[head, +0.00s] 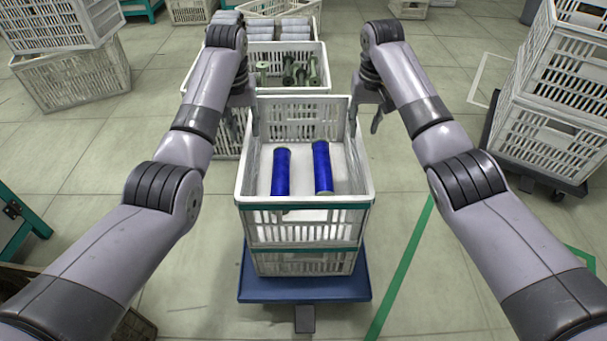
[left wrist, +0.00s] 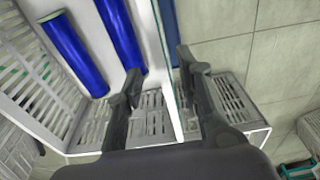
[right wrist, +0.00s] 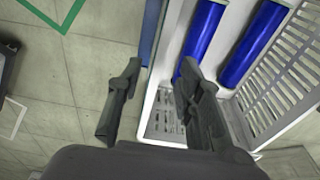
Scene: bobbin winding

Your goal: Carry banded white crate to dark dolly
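The white crate with a teal band (head: 305,204) stands upright in the middle of the head view, holding two blue bobbins (head: 281,172) (head: 322,167). It sits on another banded crate (head: 305,262) on a blue dolly (head: 303,288). My left gripper (left wrist: 160,72) is open, one finger inside the crate and one outside, the left wall between them. My right gripper (right wrist: 160,66) is open and straddles the right wall likewise. Neither is closed on a wall. The dark dolly (head: 540,176) is at the right, under stacked white crates.
Behind the crate is a white crate with green bobbins (head: 300,72), and farther back one with grey rolls (head: 292,28). White crates (head: 72,75) are stacked at far left. Bare floor with a green line (head: 402,268) lies between the blue and dark dollies.

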